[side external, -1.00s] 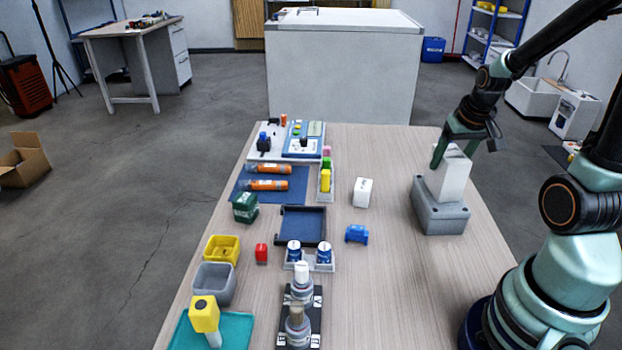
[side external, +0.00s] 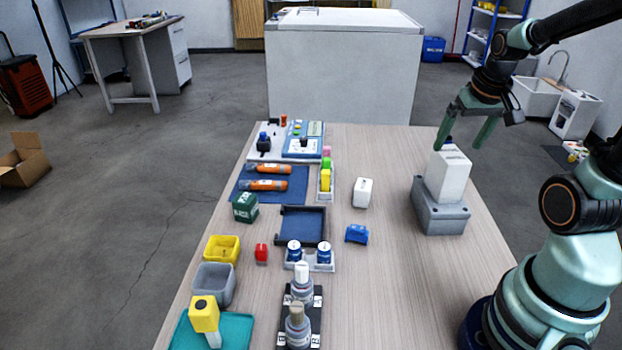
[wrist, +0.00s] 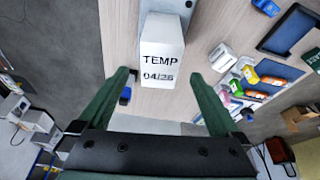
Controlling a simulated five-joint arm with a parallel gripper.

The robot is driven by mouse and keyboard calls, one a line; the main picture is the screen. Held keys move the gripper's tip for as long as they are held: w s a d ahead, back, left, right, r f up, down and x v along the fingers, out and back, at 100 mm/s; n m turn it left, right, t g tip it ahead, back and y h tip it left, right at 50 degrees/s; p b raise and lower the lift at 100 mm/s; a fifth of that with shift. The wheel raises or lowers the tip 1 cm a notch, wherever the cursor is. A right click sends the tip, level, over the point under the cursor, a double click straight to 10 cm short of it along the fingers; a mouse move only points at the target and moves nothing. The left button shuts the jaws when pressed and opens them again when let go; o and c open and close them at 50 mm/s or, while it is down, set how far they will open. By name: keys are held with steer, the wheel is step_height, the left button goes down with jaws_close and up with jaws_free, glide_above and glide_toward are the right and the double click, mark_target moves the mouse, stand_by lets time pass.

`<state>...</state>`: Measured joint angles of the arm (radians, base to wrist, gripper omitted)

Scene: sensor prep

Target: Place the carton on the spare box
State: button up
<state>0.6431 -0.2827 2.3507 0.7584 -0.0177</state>
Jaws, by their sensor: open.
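The white carton (side external: 448,178) stands upright on top of the grey spare box (side external: 441,218) at the right side of the table. In the wrist view the carton (wrist: 163,50) shows the print "TEMP 04/26". My gripper (side external: 458,147) is open and empty, with its fingers apart above the carton's top. In the wrist view the gripper (wrist: 160,76) has clear space between its fingers, and the carton lies beyond them. The carton covers part of the spare box's top.
A small white box (side external: 363,192) and a blue item (side external: 357,233) stand to the left of the spare box. A dark blue tray (side external: 303,226), a bottle rack (side external: 316,306) and bins fill the left side. The table between them and the spare box is mostly clear.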

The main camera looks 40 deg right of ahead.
steer(key=v, duration=0.6)
steer(key=w+a+n+t+y, duration=0.2)
steer(key=a+n, duration=0.5)
steer(key=a, duration=1.2)
steer(key=shift+w+t, duration=0.4)
steer(key=shift+w, duration=0.15)
steer(key=shift+r, duration=0.1)
